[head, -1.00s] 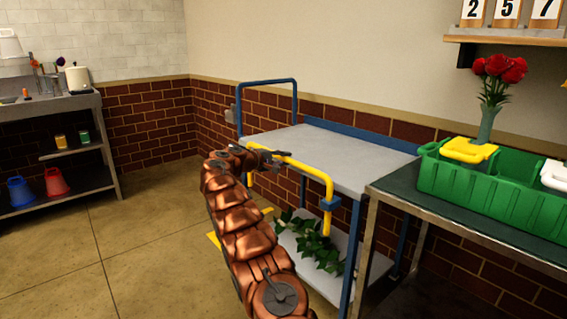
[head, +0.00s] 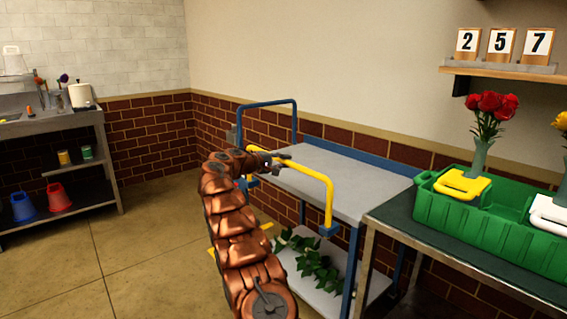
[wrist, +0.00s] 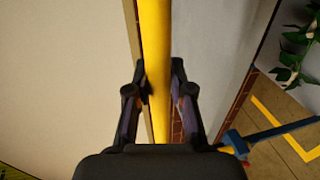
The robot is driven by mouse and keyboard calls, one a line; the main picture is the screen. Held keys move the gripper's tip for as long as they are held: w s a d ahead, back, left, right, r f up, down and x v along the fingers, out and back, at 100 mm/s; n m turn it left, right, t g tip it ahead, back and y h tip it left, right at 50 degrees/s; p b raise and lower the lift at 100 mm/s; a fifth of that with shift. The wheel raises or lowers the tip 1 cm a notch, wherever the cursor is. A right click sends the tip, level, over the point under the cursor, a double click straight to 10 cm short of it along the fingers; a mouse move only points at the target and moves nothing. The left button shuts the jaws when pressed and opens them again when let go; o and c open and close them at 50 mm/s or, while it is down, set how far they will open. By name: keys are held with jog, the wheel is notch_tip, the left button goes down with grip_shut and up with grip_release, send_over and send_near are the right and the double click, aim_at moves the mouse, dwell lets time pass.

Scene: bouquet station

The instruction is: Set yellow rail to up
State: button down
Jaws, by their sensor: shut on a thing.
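The yellow rail (head: 312,172) stands above the edge of the cart's grey top (head: 345,180) in the head view. Its near leg rises from a blue bracket (head: 327,230). My gripper (head: 272,158) is shut on the rail's top bar, towards its far end. In the wrist view, the yellow rail (wrist: 157,50) runs between the two dark fingers of my gripper (wrist: 160,88). My gripper and arm hide part of the rail's far leg.
A blue rail (head: 268,103) stands upright at the cart's far end. Green leaves (head: 312,262) lie on the lower shelf. A table with a green crate (head: 470,212) is close on the right. A grey workbench (head: 60,122) is at the left, with open floor between.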

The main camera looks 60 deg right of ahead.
jog(key=c, duration=1.3)
grip_release()
jog(key=shift+r, duration=0.45)
jog(key=shift+o, duration=1.4)
jog(key=shift+f, duration=0.15)
jog(key=shift+a, duration=0.1)
jog(key=v, duration=1.2)
jog(key=shift+f, duration=0.1)
